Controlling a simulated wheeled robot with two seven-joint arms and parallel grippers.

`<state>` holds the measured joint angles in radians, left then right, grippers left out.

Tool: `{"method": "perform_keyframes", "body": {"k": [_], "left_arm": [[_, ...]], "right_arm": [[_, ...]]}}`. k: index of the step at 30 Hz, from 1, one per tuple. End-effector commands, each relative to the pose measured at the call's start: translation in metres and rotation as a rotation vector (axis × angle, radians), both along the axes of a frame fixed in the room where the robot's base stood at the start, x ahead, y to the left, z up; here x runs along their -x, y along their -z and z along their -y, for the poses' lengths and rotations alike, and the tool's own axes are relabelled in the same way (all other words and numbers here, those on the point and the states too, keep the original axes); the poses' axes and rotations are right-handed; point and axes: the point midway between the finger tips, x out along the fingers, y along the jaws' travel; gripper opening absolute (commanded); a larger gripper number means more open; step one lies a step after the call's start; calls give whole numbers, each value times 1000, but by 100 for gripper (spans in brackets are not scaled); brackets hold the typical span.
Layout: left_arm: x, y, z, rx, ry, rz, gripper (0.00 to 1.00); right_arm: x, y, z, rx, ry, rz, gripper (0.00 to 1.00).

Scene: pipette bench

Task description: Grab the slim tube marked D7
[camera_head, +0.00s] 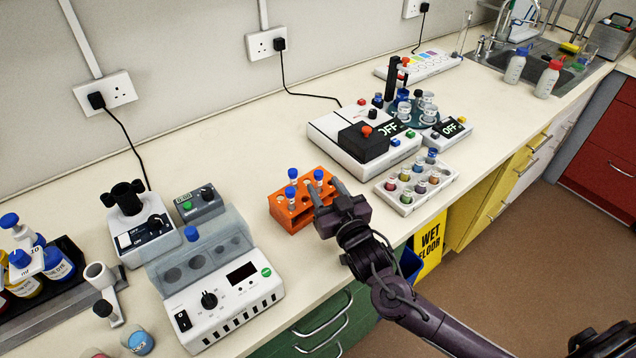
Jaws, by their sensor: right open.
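An orange rack (283,216) stands on the bench and holds several slim tubes with blue caps. One tube (292,174) is at the back of the rack, one (290,192) is in front of it, and one (318,175) is at the right. Another blue cap (191,233) shows at the heating block. No D7 mark is readable on any tube. My right gripper (325,189) is open, with its fingers over the right end of the rack near the right tube. It partly hides that end. My left gripper is out of view.
The heating block (225,305) stands left of the rack, with a vortex mixer (145,232) behind it. A white tray of small vials (410,200) is close to the right. A white device (330,130) stands behind. Bench behind the rack is clear.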

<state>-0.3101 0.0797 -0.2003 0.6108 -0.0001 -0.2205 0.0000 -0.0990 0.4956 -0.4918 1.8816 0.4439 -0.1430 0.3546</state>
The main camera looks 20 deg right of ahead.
Motion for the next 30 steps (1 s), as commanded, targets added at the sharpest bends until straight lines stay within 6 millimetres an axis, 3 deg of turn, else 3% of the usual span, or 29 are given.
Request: {"method": "perform_keyframes", "body": {"k": [7, 17, 27, 30], "left_arm": [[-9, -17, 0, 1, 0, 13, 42], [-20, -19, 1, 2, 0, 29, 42], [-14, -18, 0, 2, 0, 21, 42], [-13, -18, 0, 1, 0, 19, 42]], "right_arm": [[-34, -3, -5, -1, 1, 2, 43], [-40, 0, -5, 0, 1, 0, 43], [-40, 0, -5, 0, 1, -1, 0], [-40, 0, -5, 0, 1, -1, 0]]}}
